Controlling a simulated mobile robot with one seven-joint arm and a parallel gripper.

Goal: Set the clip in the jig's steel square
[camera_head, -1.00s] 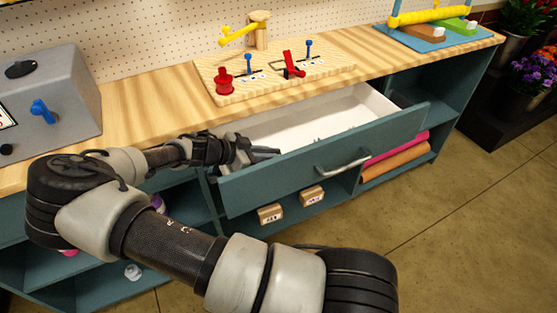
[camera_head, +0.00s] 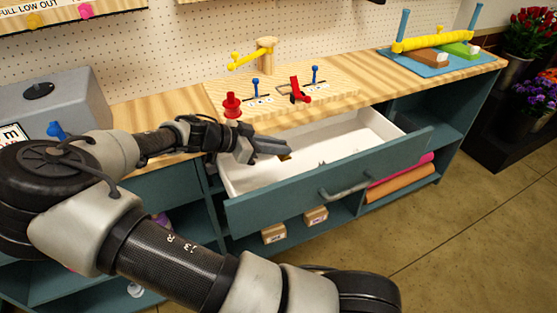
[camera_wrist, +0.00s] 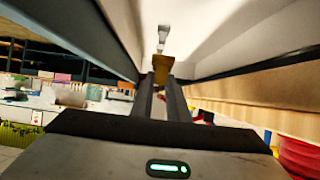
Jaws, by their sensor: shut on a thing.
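My gripper (camera_head: 280,147) is over the left part of the open drawer, fingers pointing right. It is shut on a small brass-coloured piece, the clip (camera_head: 286,157), which shows just under the fingertips. In the wrist view the clip (camera_wrist: 162,68) sits between the two finger ends. The jig, a pale wooden board (camera_head: 340,92) with a red knob, blue pegs, a red lever clamp and a yellow arm on a wooden post, lies on the bench behind the drawer.
The white-lined drawer (camera_head: 352,133) stands open below the jig, with small pieces inside that are too small to identify. A grey machine (camera_head: 45,100) stands at the bench's left. A blue stand with a yellow roller (camera_head: 432,43) is at the right.

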